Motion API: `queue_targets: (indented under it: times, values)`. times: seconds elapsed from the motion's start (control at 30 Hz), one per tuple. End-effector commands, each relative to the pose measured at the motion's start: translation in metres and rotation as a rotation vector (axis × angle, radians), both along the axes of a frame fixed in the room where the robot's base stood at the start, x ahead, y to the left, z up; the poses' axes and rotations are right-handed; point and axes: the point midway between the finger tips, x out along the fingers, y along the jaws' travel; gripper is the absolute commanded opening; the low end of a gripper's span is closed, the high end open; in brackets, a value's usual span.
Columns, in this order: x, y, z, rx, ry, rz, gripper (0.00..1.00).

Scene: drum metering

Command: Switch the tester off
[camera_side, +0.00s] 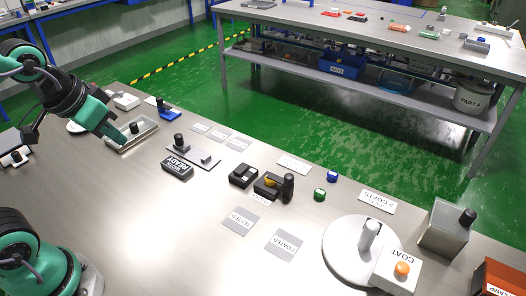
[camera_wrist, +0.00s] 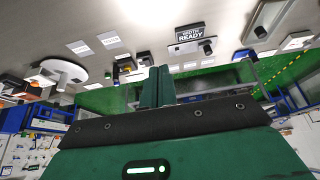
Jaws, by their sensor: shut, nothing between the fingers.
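A black unit with a yellow part on top (camera_side: 268,186) stands mid-table and looks like the tester, but the small label in front of it is unreadable. A black upright cylinder (camera_side: 288,187) stands against its right end. A smaller black box (camera_side: 243,176) sits just left of it. I cannot tell the switch position. My gripper (camera_side: 121,139) is shut and empty, at the shallow metal tray (camera_side: 145,137) on the left, well away from the black unit. In the wrist view the shut fingers (camera_wrist: 158,86) show, with the table items small beyond them.
A READY sign (camera_side: 177,169) and a grey plate with a black knob (camera_side: 205,160) lie between my gripper and the black unit. A white turntable (camera_side: 340,250), a COAT box (camera_side: 397,275) and a metal block (camera_side: 445,232) stand right. The front left table is clear.

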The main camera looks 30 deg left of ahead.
Motion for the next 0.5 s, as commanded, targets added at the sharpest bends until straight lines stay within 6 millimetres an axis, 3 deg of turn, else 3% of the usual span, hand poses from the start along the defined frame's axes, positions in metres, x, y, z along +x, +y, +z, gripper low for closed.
queue_targets:
  times: [0.2,0.5]
  values:
    - [-0.017,0.003,-0.005,0.005,-0.032,0.001,0.0]
    - [-0.019,0.003,-0.006,0.006,-0.035,0.001,0.0]
